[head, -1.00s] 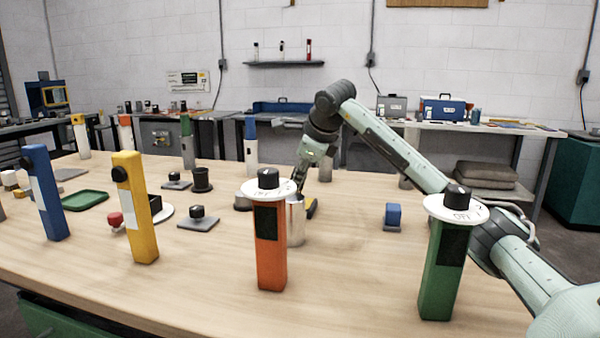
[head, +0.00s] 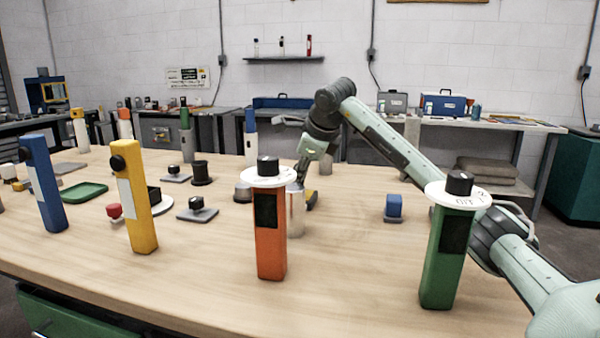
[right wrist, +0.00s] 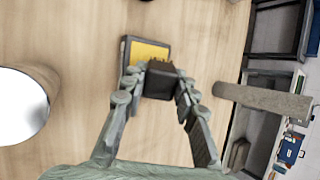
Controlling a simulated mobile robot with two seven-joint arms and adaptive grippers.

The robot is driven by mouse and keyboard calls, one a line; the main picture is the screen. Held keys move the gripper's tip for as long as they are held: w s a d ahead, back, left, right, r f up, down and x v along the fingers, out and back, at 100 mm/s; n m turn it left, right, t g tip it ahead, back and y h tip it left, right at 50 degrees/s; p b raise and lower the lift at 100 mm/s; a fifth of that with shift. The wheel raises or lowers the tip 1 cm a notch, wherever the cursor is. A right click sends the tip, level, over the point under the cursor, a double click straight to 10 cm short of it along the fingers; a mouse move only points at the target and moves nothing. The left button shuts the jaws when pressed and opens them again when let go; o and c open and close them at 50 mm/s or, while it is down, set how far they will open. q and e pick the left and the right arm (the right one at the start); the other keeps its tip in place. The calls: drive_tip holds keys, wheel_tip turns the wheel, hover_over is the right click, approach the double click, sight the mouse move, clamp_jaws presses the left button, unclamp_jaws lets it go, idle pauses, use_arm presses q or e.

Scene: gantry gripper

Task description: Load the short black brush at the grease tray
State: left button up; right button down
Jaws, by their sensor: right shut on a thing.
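My right gripper (right wrist: 160,88) is shut on the short black brush (right wrist: 160,80), a dark block between its fingertips in the right wrist view. The grease tray (right wrist: 150,52), dark-rimmed with a yellow surface, lies just beyond and partly under the brush there. I cannot tell whether the brush touches the yellow. In the head view the right gripper (head: 300,178) points down behind the orange post, and a bit of the yellow tray (head: 312,197) shows beside it. The brush is hidden in that view. My left gripper is not in view.
An orange post (head: 269,235) and a green post (head: 445,262), both with white discs, stand in front of my right arm. A pale cylinder (head: 296,213) stands close to the gripper. A blue block (head: 394,206) is to the right. Yellow and blue posts stand left.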

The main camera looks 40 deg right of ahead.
drive_tip(key=shift+f+b, duration=0.35)
drive_tip(key=shift+f, duration=0.25)
idle(1.0)
wheel_tip(320, 180, up, 5)
drive_tip(key=p, duration=0.4)
drive_tip(key=shift+r+p, duration=0.15)
drive_tip(key=shift+p, duration=0.25)
drive_tip(key=shift+r, duration=0.95)
